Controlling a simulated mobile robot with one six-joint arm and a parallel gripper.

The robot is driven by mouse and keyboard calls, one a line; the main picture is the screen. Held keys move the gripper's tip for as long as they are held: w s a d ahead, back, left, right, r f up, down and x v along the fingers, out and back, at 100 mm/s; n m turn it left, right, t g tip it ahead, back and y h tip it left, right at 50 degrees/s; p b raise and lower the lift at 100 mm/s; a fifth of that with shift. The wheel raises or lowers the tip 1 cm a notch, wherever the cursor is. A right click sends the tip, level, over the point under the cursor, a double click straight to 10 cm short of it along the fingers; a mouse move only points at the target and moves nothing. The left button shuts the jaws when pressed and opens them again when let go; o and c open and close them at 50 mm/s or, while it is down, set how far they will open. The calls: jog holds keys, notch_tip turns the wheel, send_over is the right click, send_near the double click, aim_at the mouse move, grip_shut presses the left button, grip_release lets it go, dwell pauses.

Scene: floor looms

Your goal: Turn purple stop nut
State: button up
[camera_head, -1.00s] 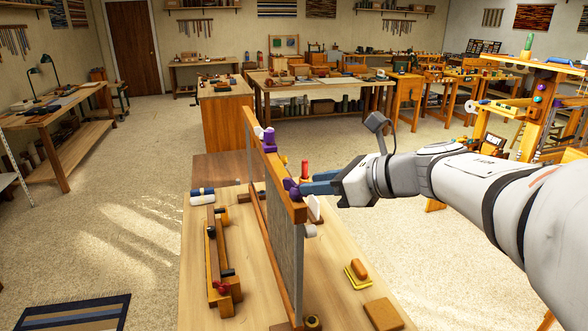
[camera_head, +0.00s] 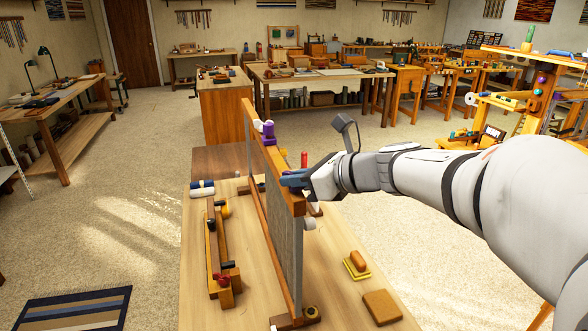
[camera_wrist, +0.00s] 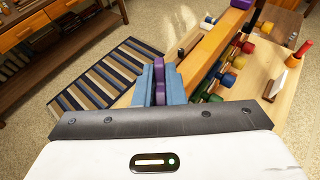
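A purple stop nut (camera_wrist: 159,82) sits at the near end of the upright loom frame's wooden top beam (camera_head: 270,160). In the wrist view it lies between the two blue fingers of my gripper (camera_wrist: 159,92), with no clear gap on either side, so the gripper looks shut on it. In the head view my gripper (camera_head: 293,180) reaches in from the right at the near end of the beam and hides most of this nut. A second purple piece (camera_head: 268,131), with a white part beside it, stands on the beam's far end.
The frame stands on a wooden table (camera_head: 345,235). A slim wooden rack (camera_head: 218,255) lies left of it; a yellow tray (camera_head: 367,272) and a brown block (camera_head: 381,307) lie right. Several coloured spools (camera_wrist: 228,80) stand beside the beam. A striped rug (camera_head: 75,310) is on the floor.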

grip_shut()
